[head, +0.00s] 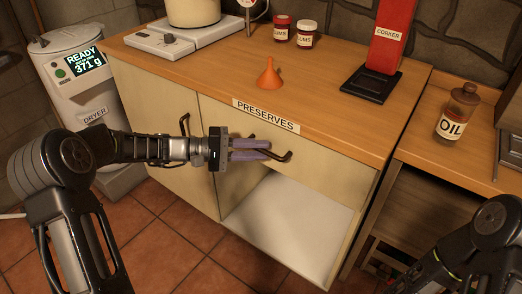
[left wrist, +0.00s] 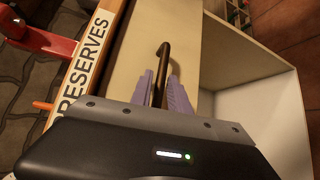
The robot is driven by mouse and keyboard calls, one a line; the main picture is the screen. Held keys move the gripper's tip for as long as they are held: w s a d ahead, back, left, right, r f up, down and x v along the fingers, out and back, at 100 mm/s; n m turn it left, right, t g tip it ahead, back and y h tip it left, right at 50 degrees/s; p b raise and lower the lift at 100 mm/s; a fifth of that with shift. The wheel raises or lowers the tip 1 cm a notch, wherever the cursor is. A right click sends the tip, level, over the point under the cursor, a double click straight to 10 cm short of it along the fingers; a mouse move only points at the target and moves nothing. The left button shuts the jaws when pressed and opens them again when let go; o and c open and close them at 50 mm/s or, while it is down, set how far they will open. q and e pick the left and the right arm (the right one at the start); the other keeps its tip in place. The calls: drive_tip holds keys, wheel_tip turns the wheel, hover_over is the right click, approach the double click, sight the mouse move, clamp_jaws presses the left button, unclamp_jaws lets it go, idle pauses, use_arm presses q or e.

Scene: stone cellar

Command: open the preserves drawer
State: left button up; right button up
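The preserves drawer (head: 325,165) is in the counter's front, under the white "PRESERVES" label (head: 265,114). Its front looks flush with the cabinet. Its dark bar handle (head: 286,156) sticks out from the front. My left gripper (head: 268,149) reaches in from the left, and its purple fingers lie on either side of the handle, close together. In the left wrist view the handle (left wrist: 163,62) runs between the fingertips, with little room beside it, so the gripper looks shut on it. The label also shows there (left wrist: 88,55). My right gripper is out of view; only part of that arm shows.
Below the drawer is an open compartment with a pale floor (head: 290,222). A cabinet door (head: 165,145) with its own handle is at left. An orange funnel (head: 269,76), jars and a red corker (head: 391,40) stand on the counter. A dryer (head: 85,85) stands left.

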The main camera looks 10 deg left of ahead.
use_arm(q)
drive_tip(key=shift+w+d+f, duration=0.1)
drive_tip(key=shift+w+d, duration=0.1)
drive_tip(key=shift+d, duration=0.3)
drive_tip(key=shift+c, duration=0.2)
clamp_jaws()
idle(0.9)
